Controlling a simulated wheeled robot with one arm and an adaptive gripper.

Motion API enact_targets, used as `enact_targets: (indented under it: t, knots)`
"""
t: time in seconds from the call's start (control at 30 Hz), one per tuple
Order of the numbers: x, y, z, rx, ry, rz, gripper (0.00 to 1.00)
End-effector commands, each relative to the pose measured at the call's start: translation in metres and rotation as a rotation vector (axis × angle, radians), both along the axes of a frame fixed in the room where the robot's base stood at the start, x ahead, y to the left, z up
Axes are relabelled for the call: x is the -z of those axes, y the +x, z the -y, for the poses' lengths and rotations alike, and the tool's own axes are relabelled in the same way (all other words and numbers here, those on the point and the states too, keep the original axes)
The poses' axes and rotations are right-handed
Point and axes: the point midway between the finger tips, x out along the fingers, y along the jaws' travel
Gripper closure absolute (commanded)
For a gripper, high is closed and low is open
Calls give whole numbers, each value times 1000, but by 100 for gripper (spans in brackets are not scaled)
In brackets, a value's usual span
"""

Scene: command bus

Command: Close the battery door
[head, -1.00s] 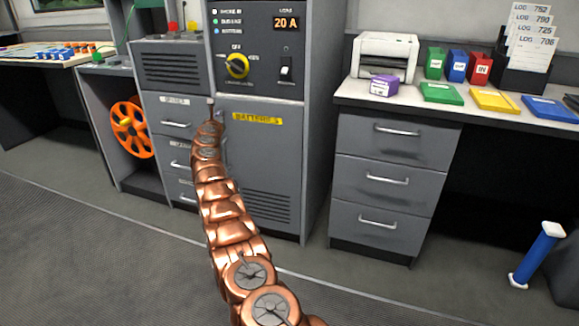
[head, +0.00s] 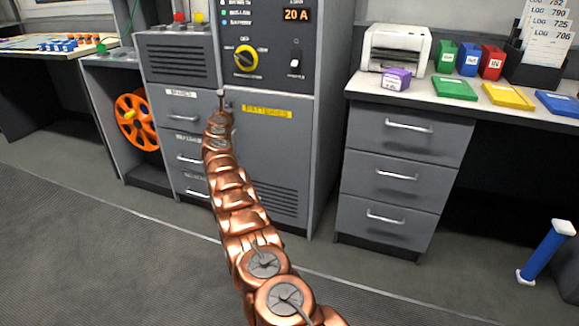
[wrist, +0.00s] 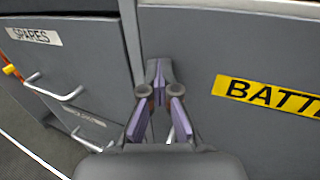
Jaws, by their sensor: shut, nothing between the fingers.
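The battery door (head: 270,150) is a grey panel with a yellow BATTERIES label (head: 266,112) and vent slots low down, below the control panel. In the head view it looks about flush with the cabinet front. In the wrist view the door (wrist: 240,130) fills the right side, with its label (wrist: 270,96) cut off at the edge. My gripper (wrist: 157,68) is shut and empty at the door's upper left edge, beside the seam with the drawers. Whether the fingertips touch the door I cannot tell. My copper arm hides part of the door's left edge in the head view.
Left of the door are drawers, the top one labelled SPARES (head: 183,117), with protruding handles. An orange reel (head: 137,120) sits further left. A desk with drawers (head: 400,180) stands to the right. The floor in front is clear.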

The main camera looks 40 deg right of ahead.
Motion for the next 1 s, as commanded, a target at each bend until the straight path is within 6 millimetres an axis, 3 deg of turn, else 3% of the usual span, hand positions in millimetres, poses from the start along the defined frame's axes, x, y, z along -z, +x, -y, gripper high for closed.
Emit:
enact_targets:
  t: [0.03,0.37,1.0]
  knots:
    - [-6,-5,14,14,-4,7,100]
    - [-4,-8,15,21,-5,7,100]
    - [1,-21,-18,15,-3,5,100]
